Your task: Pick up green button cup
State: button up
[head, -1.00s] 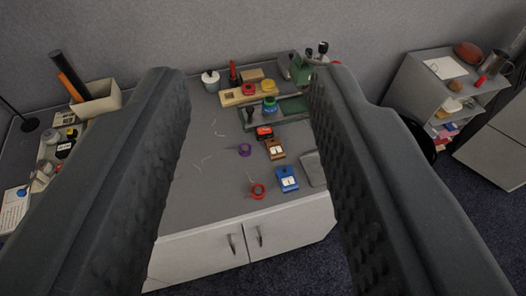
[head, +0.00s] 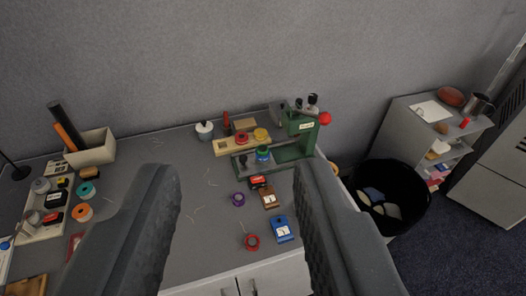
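A small round green cup with blue on it (head: 263,154) sits on the base of the green button press (head: 290,152), toward the back right of the table. It lies beyond and between my fingers in the picture. Its fine details are too small to tell. My gripper (head: 236,172) is open and empty, its two dark padded fingers wide apart in the foreground. Nothing touches them. A red cup (head: 242,138) and a yellow cup (head: 261,134) sit on a wooden strip (head: 228,146) just behind the green one.
The press has a red-knobbed lever (head: 324,118) to the right of the cup. A purple ring (head: 238,199), red ring (head: 251,241), brown block (head: 270,198) and blue block (head: 281,229) lie nearer. A black bin (head: 400,210) stands right of the table. The table's left middle is mostly clear.

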aim_at(262, 150)
jog(key=k, duration=0.5)
jog(key=u, duration=0.3)
jog(key=i, duration=1.5)
jog(key=z, duration=0.55)
